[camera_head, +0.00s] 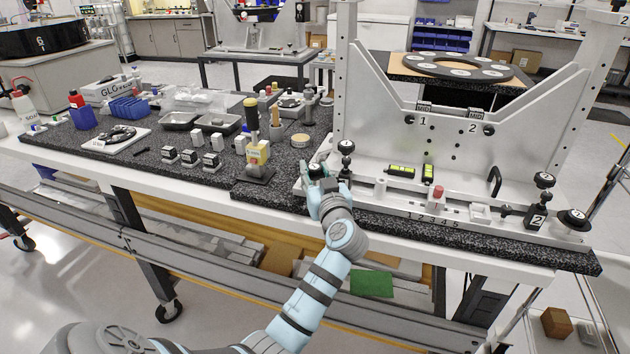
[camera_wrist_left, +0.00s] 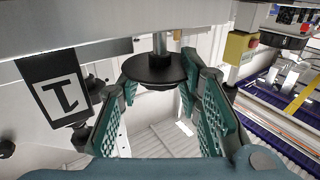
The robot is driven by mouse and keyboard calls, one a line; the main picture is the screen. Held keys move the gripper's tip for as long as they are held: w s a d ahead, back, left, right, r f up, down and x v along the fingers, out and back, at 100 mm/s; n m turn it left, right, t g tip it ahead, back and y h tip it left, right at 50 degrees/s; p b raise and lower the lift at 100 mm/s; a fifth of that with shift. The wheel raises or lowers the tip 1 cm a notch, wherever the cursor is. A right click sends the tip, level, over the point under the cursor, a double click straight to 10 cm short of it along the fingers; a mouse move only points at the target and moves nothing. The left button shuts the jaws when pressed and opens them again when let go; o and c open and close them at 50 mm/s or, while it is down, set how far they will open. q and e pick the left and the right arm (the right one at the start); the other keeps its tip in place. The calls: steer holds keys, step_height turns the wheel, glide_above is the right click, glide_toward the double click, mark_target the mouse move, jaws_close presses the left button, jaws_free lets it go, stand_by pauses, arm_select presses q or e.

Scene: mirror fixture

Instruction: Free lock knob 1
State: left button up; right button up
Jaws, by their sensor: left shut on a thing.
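Lock knob 1 is a black disc on a metal stem in the left wrist view (camera_wrist_left: 153,68), beside a black plate marked 1 (camera_wrist_left: 62,92). In the head view my left gripper (camera_head: 318,184) is at the left front corner of the mirror fixture (camera_head: 465,190). In the wrist view its teal padded fingers (camera_wrist_left: 160,88) stand on either side of the knob, shut on its rim. In the head view the gripper and wrist hide most of this corner. My right gripper is not in view.
A yellow-topped tool (camera_head: 251,115) stands on the dark bench top to the left. Small labelled blocks (camera_head: 190,158) lie farther left. A matching disc knob (camera_head: 574,216) is at the fixture's right end, by the 2 block (camera_head: 538,219).

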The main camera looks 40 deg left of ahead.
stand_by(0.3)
arm_select(q)
steer(key=o, duration=1.1)
steer(key=shift+o, duration=0.2)
steer(key=shift+s+a, duration=0.1)
